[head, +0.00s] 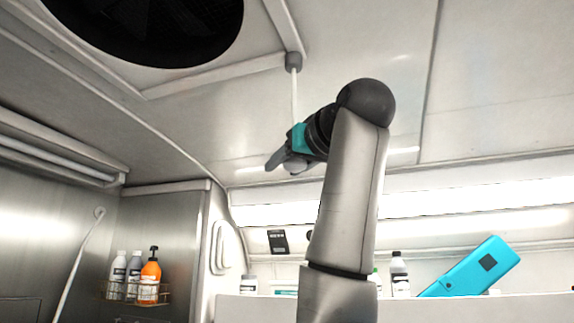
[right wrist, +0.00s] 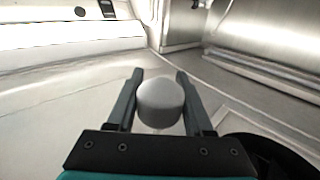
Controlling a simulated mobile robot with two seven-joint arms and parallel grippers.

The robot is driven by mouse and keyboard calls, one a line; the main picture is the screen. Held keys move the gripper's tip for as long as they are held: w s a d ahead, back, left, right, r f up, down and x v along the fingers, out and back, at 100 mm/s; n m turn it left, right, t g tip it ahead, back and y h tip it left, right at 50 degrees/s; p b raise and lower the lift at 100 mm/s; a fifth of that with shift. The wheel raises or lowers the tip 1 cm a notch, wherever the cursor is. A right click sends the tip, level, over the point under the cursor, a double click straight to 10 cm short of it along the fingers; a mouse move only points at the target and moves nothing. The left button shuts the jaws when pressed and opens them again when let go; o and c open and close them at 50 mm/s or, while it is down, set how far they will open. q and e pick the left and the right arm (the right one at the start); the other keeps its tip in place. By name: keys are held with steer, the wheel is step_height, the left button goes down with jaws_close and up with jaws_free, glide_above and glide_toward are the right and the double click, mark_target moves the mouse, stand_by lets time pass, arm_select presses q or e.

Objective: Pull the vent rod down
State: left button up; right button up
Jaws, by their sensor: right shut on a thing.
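The vent rod (head: 294,95) is thin and pale and hangs from a grey collar (head: 293,62) on the ceiling, beside the round dark vent (head: 150,25). My right gripper (head: 281,163) is at the rod's lower end, its fingers pointing left. In the right wrist view, the rod's rounded grey end knob (right wrist: 160,98) sits between the two dark fingers of the right gripper (right wrist: 160,84), which is shut on it. The lower part of the rod is partly hidden by the gripper in the head view. My left gripper is not in view.
A wire rack (head: 130,292) with several bottles hangs at the lower left. A shelf (head: 450,309) at the lower right holds a dark-capped bottle (head: 399,274) and a tilted turquoise object (head: 472,268). The space below the rod's end looks clear.

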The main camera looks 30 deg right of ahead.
jaws_close()
stand_by(0.3)
step_height(320, 180, down, 6)
steer(key=b, duration=0.6)
steer(key=shift+f, duration=0.25)
steer(key=shift+w, duration=0.1)
steer(key=o, duration=0.7)
jaws_free()
steer(key=shift+r, duration=0.1)
steer(key=shift+s, duration=0.2)
